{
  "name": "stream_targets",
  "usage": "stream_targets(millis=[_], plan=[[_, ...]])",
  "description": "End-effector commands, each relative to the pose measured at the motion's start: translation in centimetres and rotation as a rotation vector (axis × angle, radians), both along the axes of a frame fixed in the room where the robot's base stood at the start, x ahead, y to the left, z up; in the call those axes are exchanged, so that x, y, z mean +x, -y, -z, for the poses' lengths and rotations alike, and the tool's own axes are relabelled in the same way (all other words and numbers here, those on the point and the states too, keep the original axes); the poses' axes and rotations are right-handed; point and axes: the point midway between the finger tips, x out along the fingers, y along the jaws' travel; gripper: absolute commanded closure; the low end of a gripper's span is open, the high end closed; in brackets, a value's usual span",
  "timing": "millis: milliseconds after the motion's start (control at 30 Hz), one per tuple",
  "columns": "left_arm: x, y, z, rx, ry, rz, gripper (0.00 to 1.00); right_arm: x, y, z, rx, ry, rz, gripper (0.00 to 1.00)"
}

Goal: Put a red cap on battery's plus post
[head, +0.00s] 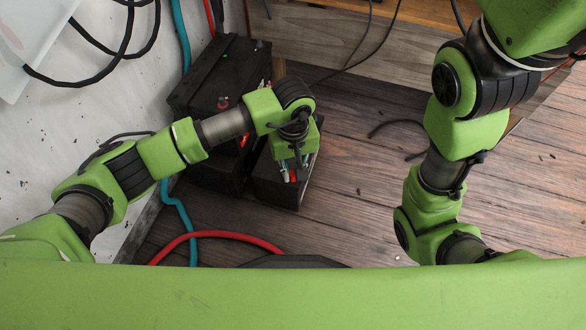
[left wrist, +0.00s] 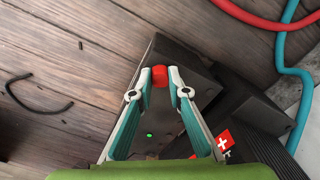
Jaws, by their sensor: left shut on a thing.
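My left gripper (head: 289,178) is shut on a small red cap, seen clearly between its fingertips (left wrist: 160,77) in the left wrist view. The red cap (left wrist: 160,76) is held over a black box-shaped battery (left wrist: 180,52). In the head view this black box (head: 285,195) is partly hidden under my left gripper and wrist. I cannot tell whether the cap touches anything below it. A red label with a white plus (left wrist: 222,142) shows beside the right finger. The plus post cannot be made out. My right arm shows at the right, but its gripper is out of view.
A larger black box (head: 225,70) with a small green light stands behind and left of my left gripper. A red cable (head: 220,236) and a teal cable (head: 180,210) run along the left. The wooden floor (head: 365,200) to the right is mostly clear, with short black cable pieces.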

Motion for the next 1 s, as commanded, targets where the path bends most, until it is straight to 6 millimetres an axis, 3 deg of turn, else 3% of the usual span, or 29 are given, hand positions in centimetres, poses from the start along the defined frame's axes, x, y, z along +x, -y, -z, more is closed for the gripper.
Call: stream_targets(millis=[367,400,467,833,1000], plan=[[0.0,0.0,0.2,0.0,0.0,0.0,0.92,-0.4,0.0,-0.2,0.0,0.011,0.0,0.63],[0.0,0.0,0.1,0.0,0.0,0.0,0.79,-0.4,0.0,-0.2,0.0,0.011,0.0,0.63],[0.0,0.0,0.2,0.0,0.0,0.0,0.64,-0.4,0.0,-0.2,0.0,0.011,0.0,0.63],[0.0,0.0,-0.1,0.0,0.001,0.0,0.64,-0.1,0.0,-0.1,0.001,0.004,0.0,0.63],[0.2,0.0,-2.1,-0.002,0.005,0.0,0.64,-0.2,0.0,-0.1,0.001,0.005,0.0,0.63]])
